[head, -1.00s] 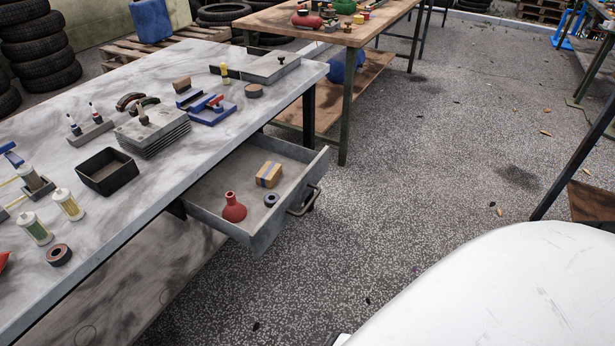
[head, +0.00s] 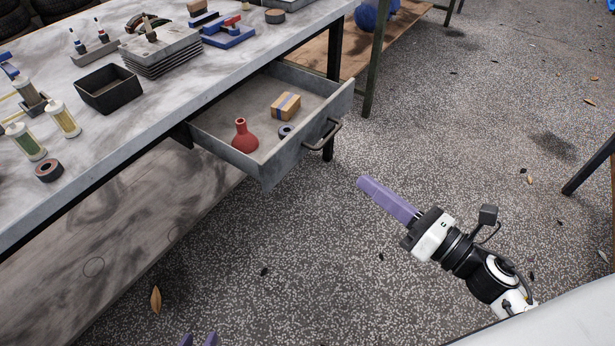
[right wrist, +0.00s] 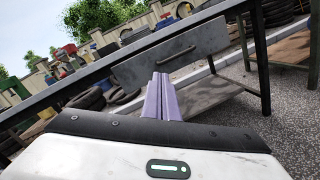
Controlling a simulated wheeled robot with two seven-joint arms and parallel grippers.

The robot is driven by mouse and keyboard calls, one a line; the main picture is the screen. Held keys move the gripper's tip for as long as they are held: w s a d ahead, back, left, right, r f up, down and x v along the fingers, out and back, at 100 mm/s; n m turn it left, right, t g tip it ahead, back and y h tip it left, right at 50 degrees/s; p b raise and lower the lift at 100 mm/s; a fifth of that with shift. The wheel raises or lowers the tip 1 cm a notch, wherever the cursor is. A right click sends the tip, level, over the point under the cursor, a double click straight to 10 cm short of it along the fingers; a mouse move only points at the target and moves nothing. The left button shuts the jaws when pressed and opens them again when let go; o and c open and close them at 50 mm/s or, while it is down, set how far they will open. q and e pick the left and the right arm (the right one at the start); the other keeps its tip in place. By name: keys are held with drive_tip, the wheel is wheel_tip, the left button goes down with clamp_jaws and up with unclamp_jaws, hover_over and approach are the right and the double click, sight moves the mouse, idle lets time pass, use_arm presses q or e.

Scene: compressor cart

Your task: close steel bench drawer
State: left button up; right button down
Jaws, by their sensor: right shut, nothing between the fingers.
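The steel bench drawer (head: 262,168) is pulled out from under the bench top, with a bar handle (head: 323,136) on its front. Inside are a red flask (head: 241,137), a cardboard box with a blue stripe (head: 286,105) and a small dark ring (head: 285,131). My right gripper (head: 364,184) is shut and empty, in front of the drawer and apart from the handle. In the right wrist view its purple fingers (right wrist: 160,80) point toward the drawer front (right wrist: 205,42).
The steel bench (head: 130,125) carries a black tray (head: 108,90), a stack of plates (head: 160,55) and bottles. A wooden-topped table leg (head: 375,70) stands behind the drawer. The speckled floor (head: 430,130) in front of the drawer is clear apart from small litter.

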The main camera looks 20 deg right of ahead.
sight(291, 157)
drive_tip(key=w+a+n+y, duration=0.1)
drive_tip(key=w+a+n, duration=0.2)
drive_tip(key=w+a+n+g, duration=0.1)
drive_tip(key=w+a+n, duration=0.1)
drive_tip(key=w+a, duration=0.1)
drive_tip(key=w+a+n+g+y+p, duration=0.1)
drive_tip(key=w+a+n, duration=0.2)
drive_tip(key=w, duration=0.1)
drive_tip(key=shift+a+f+n+y, duration=0.3)
drive_tip(key=shift+a+f, duration=0.1)
